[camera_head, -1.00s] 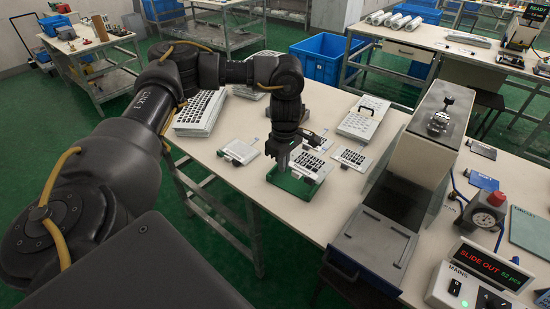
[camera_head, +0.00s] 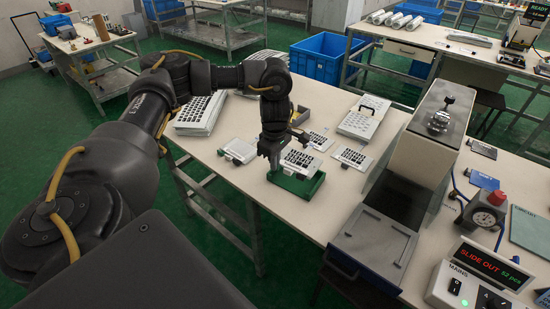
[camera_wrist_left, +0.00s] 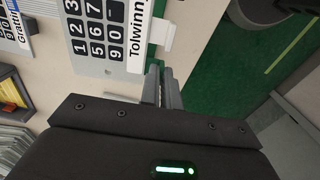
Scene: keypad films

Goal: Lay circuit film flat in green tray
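The green tray (camera_head: 308,194) is on the white table. A white circuit film (camera_head: 302,160) with a black keypad print covers most of the tray's opening; whether it lies fully flat is unclear. In the left wrist view, the film (camera_wrist_left: 140,62) shows large digits, a "Tolwinny" label and a pale tab beside a green strip. My left gripper (camera_head: 274,166) points down at the film's left edge. Its fingers (camera_wrist_left: 162,72) are close together near the label corner and tab; I cannot see whether they pinch anything. My right gripper is not in view.
A stack of printed sheets (camera_head: 201,113) is behind. A tall grey machine (camera_head: 419,146) with a blue-fronted slide stands to the right. The table edge is just in front of the tray.

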